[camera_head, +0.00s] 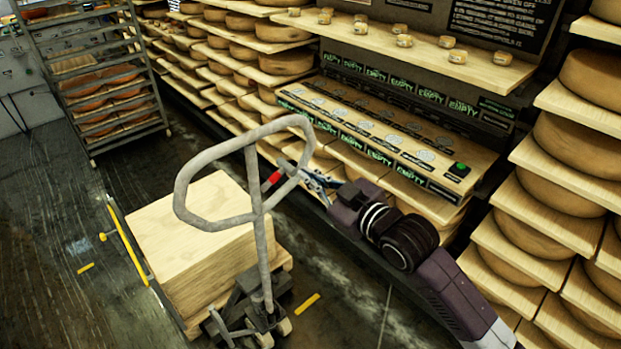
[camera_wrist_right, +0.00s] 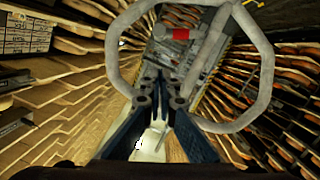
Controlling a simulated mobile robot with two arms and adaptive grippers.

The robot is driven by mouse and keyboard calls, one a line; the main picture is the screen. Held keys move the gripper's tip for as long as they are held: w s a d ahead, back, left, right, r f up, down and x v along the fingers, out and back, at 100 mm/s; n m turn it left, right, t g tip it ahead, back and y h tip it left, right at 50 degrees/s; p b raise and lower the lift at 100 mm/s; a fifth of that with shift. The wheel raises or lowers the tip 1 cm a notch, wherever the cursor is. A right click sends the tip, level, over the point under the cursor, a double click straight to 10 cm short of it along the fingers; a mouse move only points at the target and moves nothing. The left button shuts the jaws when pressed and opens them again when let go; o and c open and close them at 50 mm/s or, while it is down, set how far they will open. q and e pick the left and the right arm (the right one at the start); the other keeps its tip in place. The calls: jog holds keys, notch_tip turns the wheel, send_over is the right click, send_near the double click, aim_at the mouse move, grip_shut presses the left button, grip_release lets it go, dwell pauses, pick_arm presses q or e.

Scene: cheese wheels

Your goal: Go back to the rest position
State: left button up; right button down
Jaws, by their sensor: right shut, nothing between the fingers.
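My right gripper (camera_head: 292,172) is shut and empty, at the end of my dark arm, which comes in from the lower right. It also shows in the right wrist view (camera_wrist_right: 161,82), with its fingers together. The fingertips appear close to the looped grey handle (camera_head: 180,187) of a pallet truck; I cannot tell whether they touch it. A small red part (camera_head: 272,179) is at the handle, and it shows ahead of the fingers in the wrist view (camera_wrist_right: 172,34). My left gripper is not in view.
A light wooden block (camera_head: 200,225) sits low behind the handle. A button board (camera_head: 385,130) with a green button (camera_head: 459,169) and shelves of cheese wheels (camera_head: 520,240) line the back and right. A wheeled rack (camera_head: 150,75) stands upper left. Open floor (camera_head: 50,240) is at left.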

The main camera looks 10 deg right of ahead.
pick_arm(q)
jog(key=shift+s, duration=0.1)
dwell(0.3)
